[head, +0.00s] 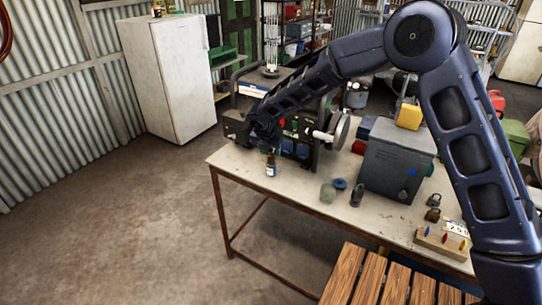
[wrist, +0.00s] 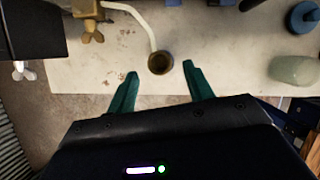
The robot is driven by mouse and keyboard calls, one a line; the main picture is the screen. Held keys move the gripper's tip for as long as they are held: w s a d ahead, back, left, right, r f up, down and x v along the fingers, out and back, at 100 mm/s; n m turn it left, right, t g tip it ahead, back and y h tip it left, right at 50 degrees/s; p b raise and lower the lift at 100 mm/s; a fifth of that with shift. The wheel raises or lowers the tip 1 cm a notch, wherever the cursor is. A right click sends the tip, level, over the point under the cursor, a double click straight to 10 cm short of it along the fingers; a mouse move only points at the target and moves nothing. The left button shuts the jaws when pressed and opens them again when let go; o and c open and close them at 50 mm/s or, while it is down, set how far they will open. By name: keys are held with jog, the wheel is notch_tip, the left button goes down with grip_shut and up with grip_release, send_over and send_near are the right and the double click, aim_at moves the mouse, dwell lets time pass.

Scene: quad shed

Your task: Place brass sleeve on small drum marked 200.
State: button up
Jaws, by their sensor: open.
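In the wrist view a small brownish ring-shaped thing (wrist: 161,62) with a dark hollow centre shows from above; it looks like the brass sleeve, though I cannot be sure. My gripper (wrist: 158,72) is open, with its green fingers on either side of it and clear space between. In the head view my gripper is small and dark at the table's far left, just above a small upright piece (head: 270,164) with a brown top and a white-and-blue label. I cannot read a 200 on anything, so the small drum is not identified.
The pale worktable (head: 310,203) also bears a glass jar (head: 327,193), a blue round piece (head: 340,184), a dark weight-like piece (head: 357,195) and a large grey box (head: 396,160). Dark machinery (head: 300,140) stands behind my gripper. A slatted wooden surface (head: 375,280) lies in front.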

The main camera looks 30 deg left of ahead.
jog(key=v, duration=0.7)
jog(key=shift+r, duration=0.1)
